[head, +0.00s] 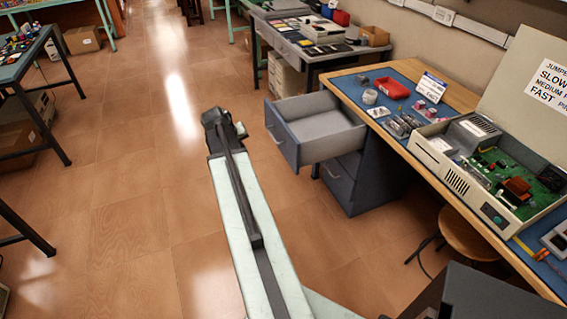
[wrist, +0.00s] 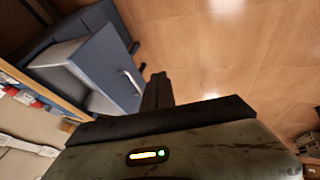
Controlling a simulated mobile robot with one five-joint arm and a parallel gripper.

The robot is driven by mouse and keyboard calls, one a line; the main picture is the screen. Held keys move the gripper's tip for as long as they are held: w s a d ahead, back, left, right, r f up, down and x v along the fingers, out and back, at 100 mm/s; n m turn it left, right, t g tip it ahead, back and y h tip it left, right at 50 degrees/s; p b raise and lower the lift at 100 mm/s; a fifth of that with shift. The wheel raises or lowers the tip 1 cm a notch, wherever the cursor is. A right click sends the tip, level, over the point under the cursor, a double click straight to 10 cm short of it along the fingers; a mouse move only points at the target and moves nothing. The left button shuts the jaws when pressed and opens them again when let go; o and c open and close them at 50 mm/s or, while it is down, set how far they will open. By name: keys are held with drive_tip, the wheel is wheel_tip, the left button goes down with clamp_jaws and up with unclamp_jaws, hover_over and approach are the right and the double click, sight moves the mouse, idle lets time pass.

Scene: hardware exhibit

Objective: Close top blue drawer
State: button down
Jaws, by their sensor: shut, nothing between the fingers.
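The top blue drawer (head: 283,137) is pulled well out of the blue-grey cabinet under the workbench, its front facing left. Its light grey inside shows and looks empty. In the wrist view the drawer front (wrist: 108,66) and its pale handle (wrist: 131,82) are at upper left. My gripper (head: 214,116) is to the left of the drawer front in the head view, apart from it on the handle side. In the wrist view my gripper's dark fingers (wrist: 157,90) are together and empty, just right of the handle. The fingertips are hard to make out in the head view.
A lower drawer (head: 337,182) sits under the open one. The workbench (head: 468,212) above carries a red tray (head: 392,88) and an opened computer case (head: 487,168). A stool (head: 465,235) stands under the bench. The tiled floor left of the drawer is clear.

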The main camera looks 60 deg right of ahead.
drive_tip(key=s+d+f+m+h+b, duration=0.1)
drive_tip(key=s+d+f, duration=0.1)
drive_tip(key=s+d, duration=0.55)
drive_tip(key=b, duration=0.8)
approach(288, 148)
wheel_tip(288, 148, down, 4)
drive_tip(key=w+d, duration=0.2)
drive_tip(key=shift+s+d+f+g, duration=0.1)
drive_tip(key=shift+s+d+g, duration=0.3)
drive_tip(key=shift+s+d, duration=0.1)
